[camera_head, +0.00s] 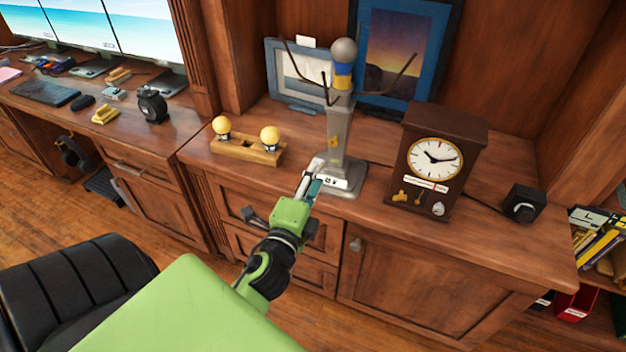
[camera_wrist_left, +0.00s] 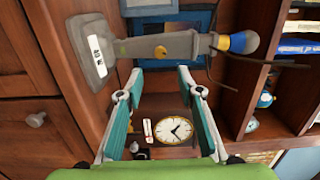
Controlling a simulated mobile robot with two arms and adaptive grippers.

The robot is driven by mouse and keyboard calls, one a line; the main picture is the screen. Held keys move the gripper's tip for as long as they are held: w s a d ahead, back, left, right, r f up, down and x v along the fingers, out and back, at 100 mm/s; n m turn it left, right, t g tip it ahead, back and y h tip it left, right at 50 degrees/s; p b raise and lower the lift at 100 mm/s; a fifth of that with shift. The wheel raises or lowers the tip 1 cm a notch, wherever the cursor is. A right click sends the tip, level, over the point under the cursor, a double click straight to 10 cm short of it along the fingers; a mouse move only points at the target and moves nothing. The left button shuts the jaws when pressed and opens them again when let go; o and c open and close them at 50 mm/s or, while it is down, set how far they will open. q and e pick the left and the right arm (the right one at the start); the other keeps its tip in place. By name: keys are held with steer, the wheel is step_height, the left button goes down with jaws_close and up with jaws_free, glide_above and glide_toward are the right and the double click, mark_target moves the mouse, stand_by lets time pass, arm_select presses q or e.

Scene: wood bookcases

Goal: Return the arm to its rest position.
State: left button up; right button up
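My left arm (camera_head: 190,310), green and black, reaches in from the bottom of the head view toward the wooden cabinet top. My left gripper (camera_head: 313,178) is in front of a grey stand, close to its base in the picture. In the left wrist view its two teal-sided fingers (camera_wrist_left: 157,78) are spread apart, with nothing held between them. The grey stand (camera_head: 338,135) is upright, with dark branch-like arms and yellow, blue and grey pieces at its top. It also shows sideways in the wrist view (camera_wrist_left: 160,47). My right gripper is not in view.
A wooden clock (camera_head: 435,160) stands right of the stand, and a black box (camera_head: 522,204) farther right. A wooden holder (camera_head: 245,150) with two yellow balls is to the left. Framed pictures (camera_head: 405,50) stand behind. A black chair (camera_head: 75,285) is at lower left.

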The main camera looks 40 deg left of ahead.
arm_select(q)
steer(key=shift+s+d, duration=0.1)
steer(key=shift+s, duration=0.4)
steer(key=s+d+f+n+g+h, duration=0.1)
steer(key=d+f+n+g+h, duration=0.1)
steer(key=f, duration=1)
steer(key=s+d+f+n+g+h, duration=0.1)
steer(key=d+f+g, duration=0.2)
steer(key=f, duration=0.9)
steer(key=s+d+f+n+g+h, duration=0.15)
steer(key=s+f, duration=0.25)
steer(key=f, duration=0.4)
steer(key=s+d+f+n+g, duration=0.15)
steer(key=s+f, duration=0.25)
steer(key=f, duration=0.5)
steer(key=s+d+f+n+g, duration=0.1)
steer(key=s+f+n+g, duration=0.1)
steer(key=s+f, duration=0.4)
steer(key=s+f+n+g, duration=0.2)
steer(key=s+f, duration=0.4)
steer(key=s, duration=0.8)
steer(key=s+d+f+n+g+h, duration=0.1)
steer(key=s+f+g, duration=0.3)
steer(key=s, duration=0.6)
step_height(320, 180, down, 2)
steer(key=shift+d+f+n, duration=0.15)
steer(key=shift+d+n, duration=0.15)
steer(key=shift+n, duration=0.1)
